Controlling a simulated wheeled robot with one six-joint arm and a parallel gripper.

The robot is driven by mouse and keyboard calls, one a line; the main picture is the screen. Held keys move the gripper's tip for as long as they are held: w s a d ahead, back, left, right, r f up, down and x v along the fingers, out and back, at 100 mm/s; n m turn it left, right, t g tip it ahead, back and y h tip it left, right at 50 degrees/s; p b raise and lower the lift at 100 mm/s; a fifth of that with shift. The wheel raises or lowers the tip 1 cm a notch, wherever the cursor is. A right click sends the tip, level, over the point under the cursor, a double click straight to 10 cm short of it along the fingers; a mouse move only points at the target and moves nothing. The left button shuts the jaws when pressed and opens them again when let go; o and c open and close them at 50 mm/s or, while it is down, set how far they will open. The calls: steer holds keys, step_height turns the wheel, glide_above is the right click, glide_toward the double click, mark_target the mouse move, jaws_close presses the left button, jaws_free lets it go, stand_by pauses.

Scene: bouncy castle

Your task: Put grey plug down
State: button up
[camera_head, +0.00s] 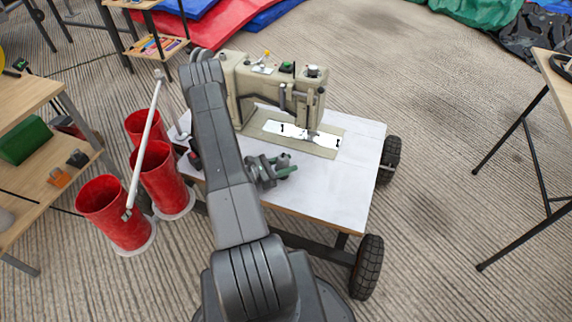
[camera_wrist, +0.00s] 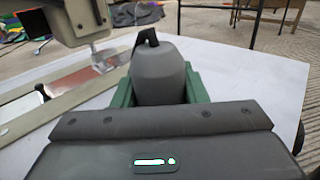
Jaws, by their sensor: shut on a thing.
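The grey plug (camera_wrist: 158,75) is held upright between the green fingers of my gripper (camera_wrist: 158,95) in the wrist view. It has a rounded grey body with a black piece on top. In the head view my gripper (camera_head: 287,168) is over the front part of the white table top, with the grey plug (camera_head: 283,160) small between its fingers. I cannot tell whether the plug touches the table. The lower part of the plug is hidden by my gripper in the wrist view.
A beige sewing machine (camera_head: 272,84) stands on the wheeled white table (camera_head: 345,190), behind my gripper. The table's front right area is bare. Red tubes (camera_head: 160,172) with a white bar (camera_head: 144,140) stand left of it. A wooden shelf (camera_head: 40,165) is further left.

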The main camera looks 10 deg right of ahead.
steer(key=shift+f, duration=0.2)
steer(key=o, duration=1)
steer(key=shift+o, duration=0.2)
steer(key=shift+r, duration=0.1)
steer(key=shift+r, duration=0.15)
steer(key=a, duration=0.3)
steer(key=s+a, duration=0.1)
steer(key=a, duration=0.3)
steer(key=s+a+p, duration=0.1)
steer(key=a, duration=0.3)
steer(key=shift+s+a, duration=0.1)
steer(key=shift+a, duration=0.3)
steer(key=shift+s, duration=0.1)
